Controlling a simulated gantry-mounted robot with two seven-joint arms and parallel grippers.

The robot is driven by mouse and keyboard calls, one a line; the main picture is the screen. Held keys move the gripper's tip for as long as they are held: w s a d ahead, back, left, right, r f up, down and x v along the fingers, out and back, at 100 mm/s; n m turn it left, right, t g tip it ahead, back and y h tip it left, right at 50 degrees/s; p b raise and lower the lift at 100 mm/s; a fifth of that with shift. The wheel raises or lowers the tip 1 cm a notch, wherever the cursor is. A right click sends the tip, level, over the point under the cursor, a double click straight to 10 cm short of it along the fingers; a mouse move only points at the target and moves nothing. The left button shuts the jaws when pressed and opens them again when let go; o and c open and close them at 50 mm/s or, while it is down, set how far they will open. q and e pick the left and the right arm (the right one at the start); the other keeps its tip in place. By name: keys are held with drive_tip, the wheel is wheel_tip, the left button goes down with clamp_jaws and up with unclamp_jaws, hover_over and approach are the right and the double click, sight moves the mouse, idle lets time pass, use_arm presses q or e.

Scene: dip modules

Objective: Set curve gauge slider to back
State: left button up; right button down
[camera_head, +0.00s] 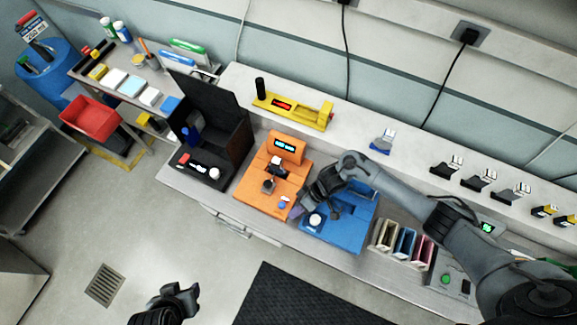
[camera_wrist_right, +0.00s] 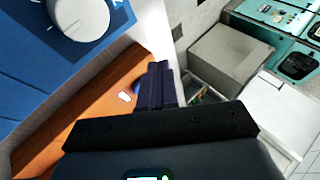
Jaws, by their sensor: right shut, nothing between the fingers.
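No label reading curve gauge is legible, so I cannot tell which module carries that slider. The orange module (camera_head: 250,184) has a lit display, a dark lever and small controls on its top. The blue module (camera_head: 345,235) with a white knob (camera_head: 315,220) stands to its right. My right gripper (camera_head: 296,210) is shut and empty, low between these two modules. In the right wrist view its closed fingers (camera_wrist_right: 155,84) appear over an orange surface, beside a small white-and-blue control (camera_wrist_right: 126,97); contact is unclear. My left gripper (camera_head: 193,291) is over the floor, its opening unclear.
A black open module (camera_head: 215,129) stands left of the orange one. A yellow device (camera_head: 290,110) with a red display lies on the back ledge. Coloured upright cards (camera_head: 403,244) stand right of the blue module. The floor in front is mostly clear.

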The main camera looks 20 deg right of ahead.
drive_tip(key=shift+t+h, duration=0.4)
drive_tip(key=shift+t, duration=0.1)
drive_tip(key=w+d+r, duration=0.1)
drive_tip(key=w, duration=0.1)
drive_tip(key=w+d+r, duration=0.1)
drive_tip(key=w+d, duration=0.1)
drive_tip(key=w, duration=0.1)
drive_tip(key=w+d+r, duration=0.1)
drive_tip(key=w, duration=0.1)
drive_tip(key=shift+w+d, duration=0.15)
drive_tip(key=shift+d, duration=0.15)
use_arm(q)
drive_tip(key=shift+d+f+b, duration=0.1)
drive_tip(key=shift+f+b, duration=0.25)
drive_tip(key=shift+f, duration=0.2)
use_arm(e)
drive_tip(key=w+r+t, duration=0.1)
drive_tip(key=w+r, duration=0.3)
drive_tip(key=w, duration=0.1)
drive_tip(key=shift+w+d+r+n, duration=0.3)
drive_tip(key=shift+w+d+r, duration=0.05)
drive_tip(key=shift+d, duration=0.05)
use_arm(q)
drive_tip(key=shift+w+d+f, duration=0.1)
drive_tip(key=shift+d, duration=0.05)
use_arm(e)
drive_tip(key=shift+f, duration=0.15)
